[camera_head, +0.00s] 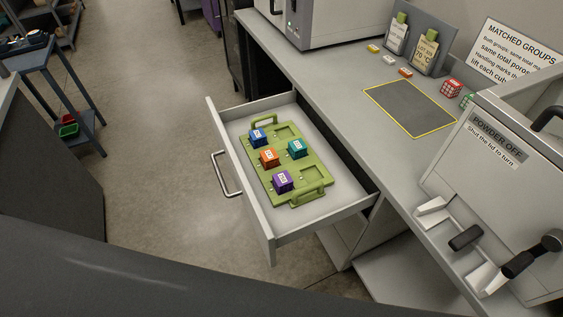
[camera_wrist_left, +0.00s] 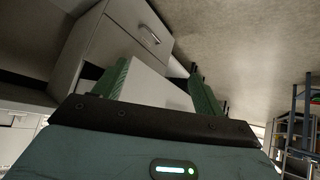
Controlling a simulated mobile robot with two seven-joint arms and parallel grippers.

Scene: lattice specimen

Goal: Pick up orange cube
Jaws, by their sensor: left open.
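The orange cube (camera_head: 269,158) sits on a green tray (camera_head: 313,165) inside an open drawer (camera_head: 338,197) in the head view. It has a white label on top. A blue cube (camera_head: 258,137), a teal cube (camera_head: 297,148) and a purple cube (camera_head: 282,181) sit around it on the same tray. My left gripper (camera_wrist_left: 160,84) shows only in the left wrist view, with its green fingers spread apart. A pale surface shows between the fingers; I cannot tell whether it touches them. No cube shows in that view. My right gripper is in neither view.
The counter (camera_head: 347,72) runs behind the drawer, with a yellow-edged dark mat (camera_head: 410,107) and a "POWDER OFF" box (camera_head: 497,148) at right. The drawer's raised walls and handle (camera_head: 226,174) stick out over open floor. The tray has green end handles.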

